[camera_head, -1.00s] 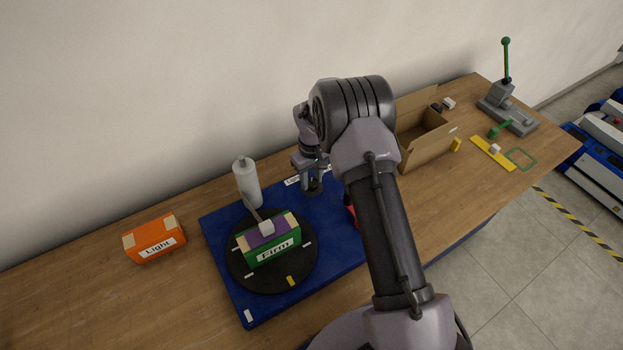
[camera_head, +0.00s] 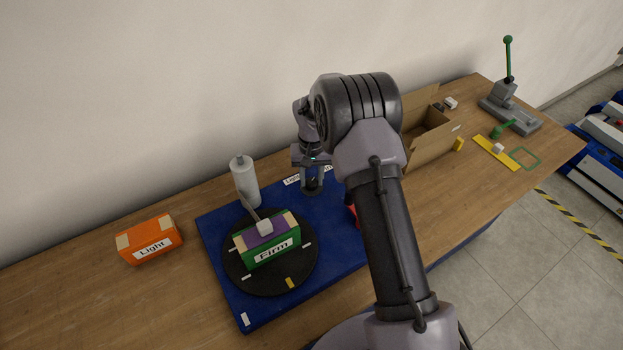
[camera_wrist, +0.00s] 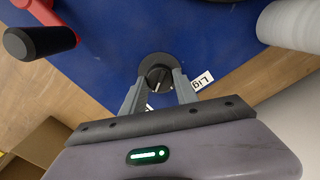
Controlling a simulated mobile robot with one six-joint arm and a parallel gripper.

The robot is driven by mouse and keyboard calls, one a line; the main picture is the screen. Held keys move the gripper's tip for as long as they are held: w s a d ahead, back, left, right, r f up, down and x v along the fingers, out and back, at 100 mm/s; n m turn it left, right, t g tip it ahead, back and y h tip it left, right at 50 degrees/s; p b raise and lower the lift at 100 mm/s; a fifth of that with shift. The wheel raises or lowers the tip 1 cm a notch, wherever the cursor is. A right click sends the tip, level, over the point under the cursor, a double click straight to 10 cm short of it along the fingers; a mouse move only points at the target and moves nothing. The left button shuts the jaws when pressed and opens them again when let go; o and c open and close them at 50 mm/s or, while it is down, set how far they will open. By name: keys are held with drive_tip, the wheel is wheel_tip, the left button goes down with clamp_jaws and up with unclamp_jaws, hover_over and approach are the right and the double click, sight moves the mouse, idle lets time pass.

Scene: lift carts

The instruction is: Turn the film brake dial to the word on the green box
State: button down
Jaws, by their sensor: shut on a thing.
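The green box (camera_head: 262,259) stands on a black turntable and its label reads "Firm". The film brake dial (camera_wrist: 155,61) is a dark round knob with a light pointer line, on the blue base. My gripper (camera_wrist: 157,76) is shut on the dial's knob, with one finger on each side. In the head view my gripper (camera_head: 312,184) is at the dial near the back edge of the base. A white label partly reading "Lig" (camera_wrist: 203,81) lies beside the dial; the other label is mostly hidden by a finger.
The black turntable (camera_head: 270,286) sits on the blue base (camera_head: 223,215). A white roll (camera_head: 246,184) stands behind the green box. An orange box labelled "Light" (camera_head: 149,240) lies left. A red part with a black handle (camera_wrist: 40,41) is near the dial. A cardboard box (camera_head: 430,148) stands right.

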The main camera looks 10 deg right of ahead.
sight(312, 181)
idle(0.4)
drive_tip(key=c, duration=0.9)
unclamp_jaws()
drive_tip(key=shift+c, duration=0.2)
wheel_tip(312, 181, up, 18)
drive_tip(key=p, duration=0.3)
drive_tip(key=shift+f, duration=0.25)
